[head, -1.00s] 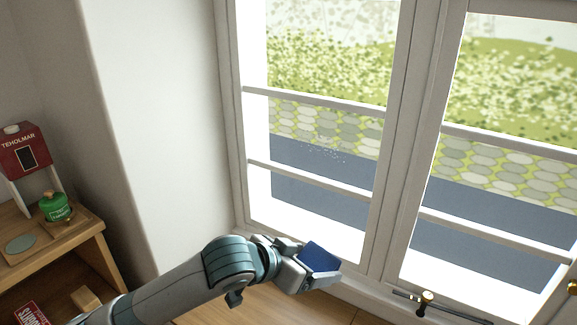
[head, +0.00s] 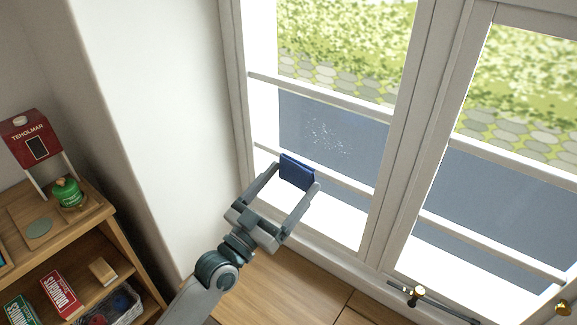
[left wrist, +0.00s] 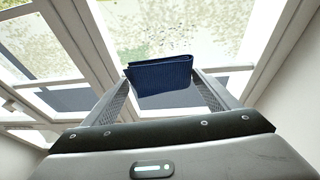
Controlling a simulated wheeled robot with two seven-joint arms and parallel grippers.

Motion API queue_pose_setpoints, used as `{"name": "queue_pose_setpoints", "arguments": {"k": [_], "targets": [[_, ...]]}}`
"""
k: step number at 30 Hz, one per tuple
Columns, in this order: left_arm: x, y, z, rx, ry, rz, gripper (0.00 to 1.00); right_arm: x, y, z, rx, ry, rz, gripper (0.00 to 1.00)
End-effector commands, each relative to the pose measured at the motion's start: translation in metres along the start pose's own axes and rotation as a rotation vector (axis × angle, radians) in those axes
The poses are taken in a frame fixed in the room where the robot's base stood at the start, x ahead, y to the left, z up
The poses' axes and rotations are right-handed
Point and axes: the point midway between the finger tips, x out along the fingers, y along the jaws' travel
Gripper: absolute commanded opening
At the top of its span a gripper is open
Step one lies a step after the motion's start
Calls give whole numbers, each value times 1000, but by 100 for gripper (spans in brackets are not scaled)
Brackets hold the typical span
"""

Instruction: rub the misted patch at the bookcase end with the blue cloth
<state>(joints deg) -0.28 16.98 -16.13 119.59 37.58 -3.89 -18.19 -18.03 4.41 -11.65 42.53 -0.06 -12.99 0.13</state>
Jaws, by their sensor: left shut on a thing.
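The misted patch (head: 325,135) is a scatter of white specks on the left window's glass, on the side nearer the bookcase. It lies between two horizontal bars. My left gripper (head: 297,176) is shut on the folded blue cloth (head: 296,170), held up in front of the window. In the head view the cloth appears just below and left of the patch. Whether it touches the glass cannot be told. In the left wrist view the cloth (left wrist: 160,74) sits between the two fingertips, with the window beyond. My right gripper is not in view.

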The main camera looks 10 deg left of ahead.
Motion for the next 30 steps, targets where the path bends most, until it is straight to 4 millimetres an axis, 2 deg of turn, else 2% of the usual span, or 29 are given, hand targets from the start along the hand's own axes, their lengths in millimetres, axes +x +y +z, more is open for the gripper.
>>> {"name": "queue_pose_setpoints", "arguments": {"k": [6,17,23,30], "targets": [[-11,-12,-5,25,47,-63,64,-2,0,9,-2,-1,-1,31],[-11,-12,-5,25,49,-63,64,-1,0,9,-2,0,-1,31],[-6,-12,-4,25,50,-62,64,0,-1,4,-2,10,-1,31],[10,-14,3,26,49,-62,64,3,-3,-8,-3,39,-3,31]]}}
